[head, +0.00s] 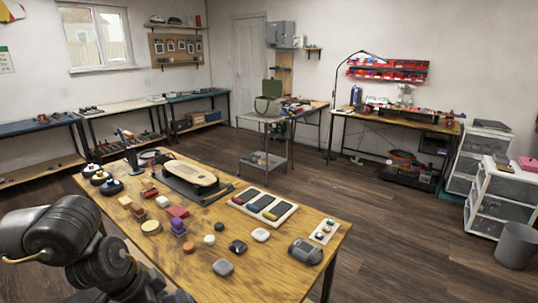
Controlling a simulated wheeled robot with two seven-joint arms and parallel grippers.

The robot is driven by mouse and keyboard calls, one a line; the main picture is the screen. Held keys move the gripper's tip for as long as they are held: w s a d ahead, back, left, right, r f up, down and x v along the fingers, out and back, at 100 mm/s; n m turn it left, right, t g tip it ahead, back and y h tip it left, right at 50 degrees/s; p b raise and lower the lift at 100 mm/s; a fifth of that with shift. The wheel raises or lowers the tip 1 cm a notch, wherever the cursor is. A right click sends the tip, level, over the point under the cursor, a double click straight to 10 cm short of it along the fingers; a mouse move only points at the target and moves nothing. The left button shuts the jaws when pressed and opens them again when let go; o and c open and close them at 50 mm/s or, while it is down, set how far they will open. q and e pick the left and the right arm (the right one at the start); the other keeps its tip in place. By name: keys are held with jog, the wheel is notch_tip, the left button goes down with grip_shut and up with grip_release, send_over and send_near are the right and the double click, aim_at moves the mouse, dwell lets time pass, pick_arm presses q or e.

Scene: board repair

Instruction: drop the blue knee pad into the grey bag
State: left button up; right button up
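A grey-green bag with a raised handle (267,106) stands upright on the top shelf of a metal cart (262,119), beyond the workbench; it looks like the grey bag. I cannot pick out the blue knee pad with certainty. A small dark blue domed piece (112,187) sits at the left end of the wooden bench (215,262), and a dark blue pad lies in a white tray (266,220). Dark links of my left arm fill the lower left, but its gripper is out of the picture. My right gripper is not in view.
White drawers (503,205) and a grey bin (517,246) stand at right. Wooden floor is open between bench and drawers.

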pick_arm(q)
jog(key=shift+r, duration=0.1)
jog(key=s+f+n, duration=0.1)
jog(key=f+n, duration=0.1)
jog(key=f, duration=0.5)
jog(key=s+f+n+t+y, duration=0.1)
jog(key=s+f+n, duration=0.1)
jog(key=f, duration=0.5)
jog(key=shift+s+n+y, duration=0.3)
jog(key=shift+n, duration=0.2)
